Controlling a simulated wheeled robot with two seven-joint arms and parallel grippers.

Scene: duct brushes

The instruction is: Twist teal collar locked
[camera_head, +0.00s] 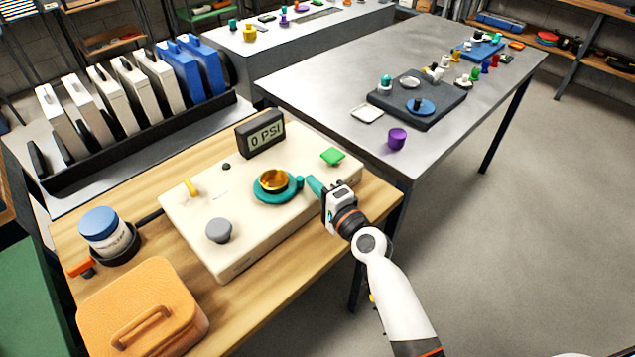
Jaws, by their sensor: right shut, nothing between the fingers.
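The teal collar (262,195) is a flat ring around a gold cup-like fitting (273,180) on top of a cream panel box (215,263). A small teal lug shows at the collar's right side, close to my right gripper. My right gripper (310,185) comes in from the right, shut and empty, with teal-coloured fingers just right of the collar. I cannot tell whether its fingertips touch the lug. My left gripper is not in view. A display (260,133) behind the collar reads 0 PSI.
A grey knob (219,230), a yellow handle (191,187) and a green knob (333,156) stand on the panel box. An orange case (142,308) and a blue-lidded jar (103,232) are at left. A grey table (420,160) with a purple cup (397,138) stands behind right.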

